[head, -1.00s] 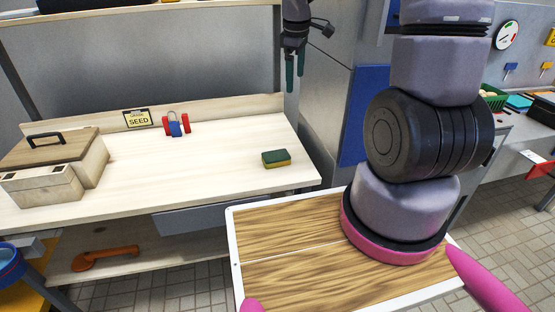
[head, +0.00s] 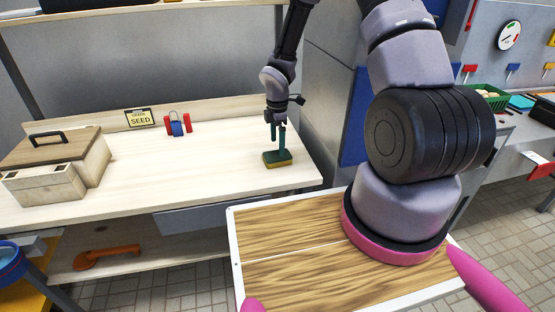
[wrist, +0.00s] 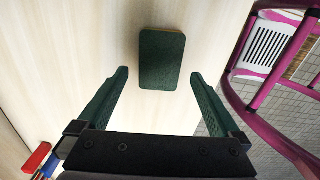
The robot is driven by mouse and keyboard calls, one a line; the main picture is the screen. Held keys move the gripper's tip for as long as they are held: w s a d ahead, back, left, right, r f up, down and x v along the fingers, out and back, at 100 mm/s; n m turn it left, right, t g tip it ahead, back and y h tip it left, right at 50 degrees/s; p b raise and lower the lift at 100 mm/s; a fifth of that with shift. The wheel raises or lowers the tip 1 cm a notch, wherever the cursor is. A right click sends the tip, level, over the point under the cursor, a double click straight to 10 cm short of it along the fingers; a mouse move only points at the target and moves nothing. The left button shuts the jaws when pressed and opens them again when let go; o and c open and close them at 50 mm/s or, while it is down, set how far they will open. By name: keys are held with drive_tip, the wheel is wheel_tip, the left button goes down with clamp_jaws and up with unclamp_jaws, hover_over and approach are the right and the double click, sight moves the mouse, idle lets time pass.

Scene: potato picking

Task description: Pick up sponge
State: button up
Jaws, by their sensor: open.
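The sponge (head: 277,160) has a dark green top and a yellow underside. It lies flat on the pale wooden bench near its right front part. In the wrist view the sponge (wrist: 162,58) lies beyond my fingertips, roughly centred between their lines. My gripper (head: 278,137) is open with green fingers pointing down at the sponge in the head view. In the wrist view my gripper (wrist: 158,80) has its two fingers spread wider than the sponge, with nothing between them. Whether the fingertips touch the sponge cannot be told.
The bench (head: 200,165) is clear around the sponge. A blue and red object (head: 177,125) and a seed sign (head: 140,118) stand at the back. A wooden box with a handled lid (head: 55,160) stands at the left. A grey cabinet wall (head: 320,110) rises behind right.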

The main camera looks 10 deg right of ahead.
sight(277, 155)
wheel_tip(277, 155, down, 5)
drive_tip(key=shift+f, duration=0.15)
drive_tip(key=c, duration=1.1)
drive_tip(key=shift+c, duration=0.3)
wheel_tip(277, 155, up, 10)
